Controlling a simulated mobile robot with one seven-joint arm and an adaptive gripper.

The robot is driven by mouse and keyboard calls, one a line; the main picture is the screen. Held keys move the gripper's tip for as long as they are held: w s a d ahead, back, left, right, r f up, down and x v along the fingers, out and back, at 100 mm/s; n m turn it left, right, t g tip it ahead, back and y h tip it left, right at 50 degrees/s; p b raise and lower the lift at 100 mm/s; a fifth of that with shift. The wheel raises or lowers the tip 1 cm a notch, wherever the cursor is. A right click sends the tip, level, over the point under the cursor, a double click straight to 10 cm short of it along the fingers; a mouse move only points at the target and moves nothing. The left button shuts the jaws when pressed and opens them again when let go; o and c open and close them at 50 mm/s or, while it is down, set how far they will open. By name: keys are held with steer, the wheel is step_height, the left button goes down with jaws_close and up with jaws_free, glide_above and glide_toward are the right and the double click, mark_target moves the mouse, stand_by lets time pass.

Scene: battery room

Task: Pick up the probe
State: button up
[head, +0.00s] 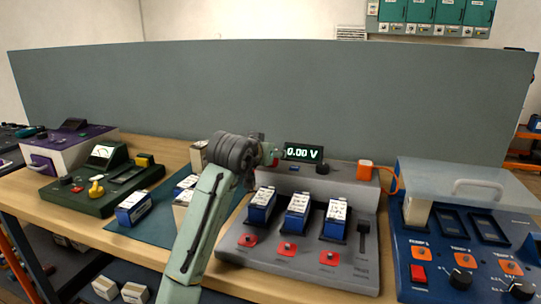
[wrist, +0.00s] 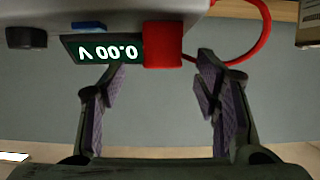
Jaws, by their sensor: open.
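A red block-shaped probe (wrist: 162,45) with a red cable shows in the wrist view beside the 0.00 V display (wrist: 100,50). It sits at the far side of the opening between my fingertips, nearer the right finger. My gripper (wrist: 158,78) is open and empty. I cannot tell whether a finger touches the probe.
The grey tester (head: 300,255) holds three blue batteries. An orange block (head: 365,170) with an orange cable stands at its back right. A blue unit (head: 470,250) with a clear lid is at the right. A green device (head: 100,190) is at the left; a grey panel (head: 270,95) stands behind.

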steer(key=p+x, duration=0.1)
steer(key=x, duration=0.3)
steer(key=shift+w+a+f, duration=0.1)
steer(key=shift+a, duration=0.05)
steer(key=shift+c, duration=0.3)
steer(key=c, duration=1.2)
